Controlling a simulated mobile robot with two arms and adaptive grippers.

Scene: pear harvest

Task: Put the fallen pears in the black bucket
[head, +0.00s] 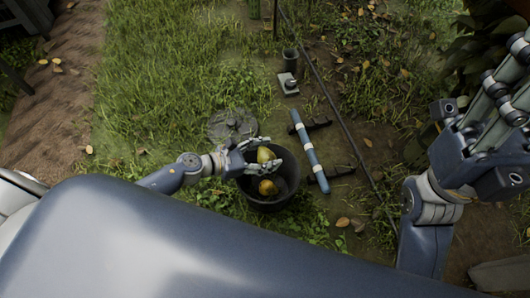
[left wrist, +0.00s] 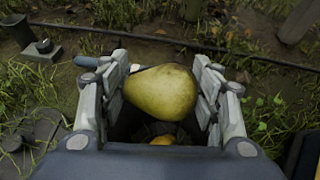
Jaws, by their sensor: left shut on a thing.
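The black bucket (head: 270,206) stands on the ground just in front of me. My left gripper (head: 262,158) is shut on a yellow-green pear (head: 265,154) over the bucket's mouth. In the left wrist view the held pear (left wrist: 162,92) sits between the fingers of the left gripper (left wrist: 162,95), tilted. A second pear (head: 268,188) lies inside the bucket; part of it shows low in the left wrist view (left wrist: 162,140). My right gripper (head: 482,145) is raised at the right, apart from the bucket; its finger gap is unclear.
A blue-and-white tool (head: 309,150) with dark bars lies right of the bucket. A small dark cup (head: 290,58) and a pale block (head: 288,83) stand farther back. A dark hose crosses the soil. Grass is open at the left.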

